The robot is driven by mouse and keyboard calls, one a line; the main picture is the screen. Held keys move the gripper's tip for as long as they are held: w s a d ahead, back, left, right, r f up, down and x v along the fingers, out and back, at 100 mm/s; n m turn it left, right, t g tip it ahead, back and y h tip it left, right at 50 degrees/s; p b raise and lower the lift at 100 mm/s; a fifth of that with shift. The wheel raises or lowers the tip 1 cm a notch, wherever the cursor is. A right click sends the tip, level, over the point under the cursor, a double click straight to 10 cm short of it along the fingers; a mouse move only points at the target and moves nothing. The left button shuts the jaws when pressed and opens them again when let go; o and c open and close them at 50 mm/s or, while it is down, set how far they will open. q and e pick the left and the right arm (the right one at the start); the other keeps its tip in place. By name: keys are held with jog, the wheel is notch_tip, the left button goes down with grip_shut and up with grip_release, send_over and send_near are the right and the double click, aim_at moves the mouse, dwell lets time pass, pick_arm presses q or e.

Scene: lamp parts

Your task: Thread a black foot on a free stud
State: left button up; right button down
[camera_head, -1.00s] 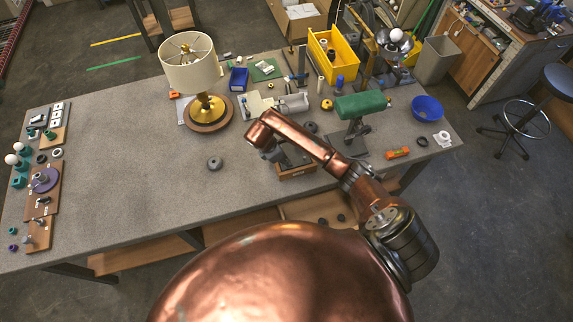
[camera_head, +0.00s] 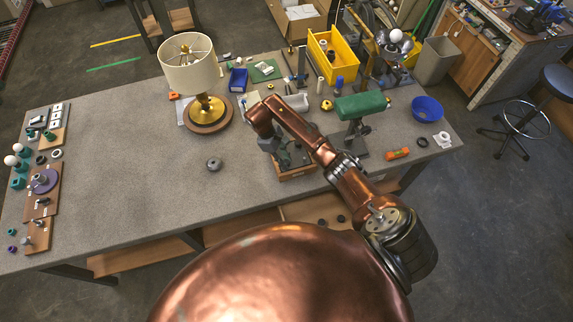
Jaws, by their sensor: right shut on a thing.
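My right arm reaches in from the lower right. Its gripper (camera_head: 268,146) points down at the left end of a wooden-sided tray (camera_head: 297,174). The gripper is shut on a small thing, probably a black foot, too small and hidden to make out. The tray holds a green and grey piece (camera_head: 293,155), partly hidden by my arm; I cannot make out any free stud on it. Two small black round pieces (camera_head: 341,219) (camera_head: 322,222) lie on the lower shelf below the table edge. My left gripper is not in view.
A lamp with a cream shade (camera_head: 189,66) stands behind left of the gripper. A grey round piece (camera_head: 214,164) lies on the open table to the left. A green-topped lamp (camera_head: 361,105), an orange tool (camera_head: 398,154) and a blue bowl (camera_head: 426,109) are to the right.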

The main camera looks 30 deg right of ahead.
jog(key=shift+s+a+f, duration=0.15)
jog(key=shift+s+f, duration=0.15)
jog(key=shift+f, duration=0.05)
jog(key=shift+m, duration=0.3)
jog(key=c, duration=2.1)
grip_release()
jog(key=shift+m+g, duration=0.3)
jog(key=o, duration=0.5)
jog(key=shift+w, duration=0.1)
jog(key=shift+w+r, duration=0.1)
jog(key=shift+d, duration=0.2)
jog(key=shift+w+r, duration=0.1)
jog(key=shift+r, duration=0.05)
jog(key=shift+w+r, duration=0.25)
jog(key=shift+r, duration=0.2)
jog(key=v, duration=1.1)
jog(key=shift+s, duration=0.25)
